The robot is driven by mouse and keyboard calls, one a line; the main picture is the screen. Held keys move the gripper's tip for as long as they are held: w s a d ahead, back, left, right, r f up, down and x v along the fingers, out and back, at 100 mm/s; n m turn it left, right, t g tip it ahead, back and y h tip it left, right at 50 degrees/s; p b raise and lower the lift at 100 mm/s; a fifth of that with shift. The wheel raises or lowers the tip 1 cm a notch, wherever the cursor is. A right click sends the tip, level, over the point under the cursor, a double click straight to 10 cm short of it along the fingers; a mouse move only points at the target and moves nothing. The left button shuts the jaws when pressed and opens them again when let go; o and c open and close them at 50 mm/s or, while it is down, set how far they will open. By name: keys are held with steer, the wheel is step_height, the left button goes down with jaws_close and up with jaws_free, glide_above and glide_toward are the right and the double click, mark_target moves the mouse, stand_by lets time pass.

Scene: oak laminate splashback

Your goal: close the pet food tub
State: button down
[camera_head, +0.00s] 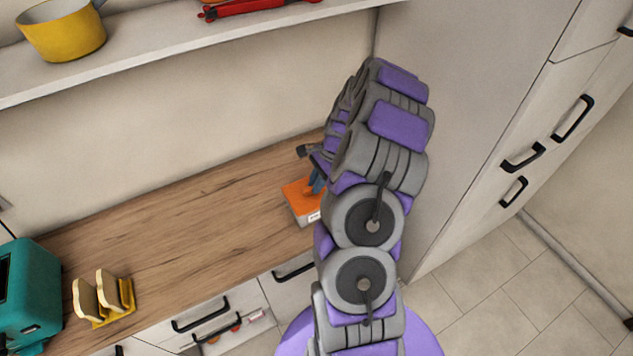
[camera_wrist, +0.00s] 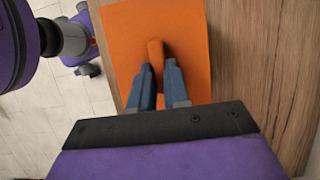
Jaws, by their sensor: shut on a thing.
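The pet food tub (camera_head: 308,217) is a low pale grey box with a white label, on the wooden counter beside the tall cabinet. Its flat orange lid (camera_head: 297,193) is over the top of the tub. In the wrist view the lid (camera_wrist: 125,45) fills the middle, with a raised orange grip (camera_wrist: 155,50) on it. My gripper (camera_wrist: 160,72) has its two blue fingers closed on that grip. In the head view my gripper (camera_head: 316,180) is partly hidden by my arm. The tub's right side is hidden, and I cannot tell whether the lid sits flush.
The counter (camera_head: 190,220) is clear left of the tub. A teal toaster (camera_head: 30,290) and a yellow rack with bread slices (camera_head: 105,300) stand at its left end. A shelf (camera_head: 180,45) with a yellow pot (camera_head: 62,35) runs above. A tall cabinet (camera_head: 470,100) stands right.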

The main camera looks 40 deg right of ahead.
steer(key=shift+p, duration=0.4)
stand_by(0.3)
steer(key=c, duration=0.5)
jaws_free()
steer(key=shift+c, duration=0.2)
steer(key=shift+r+p, duration=2.15)
steer(key=shift+r, duration=1.35)
jaws_close()
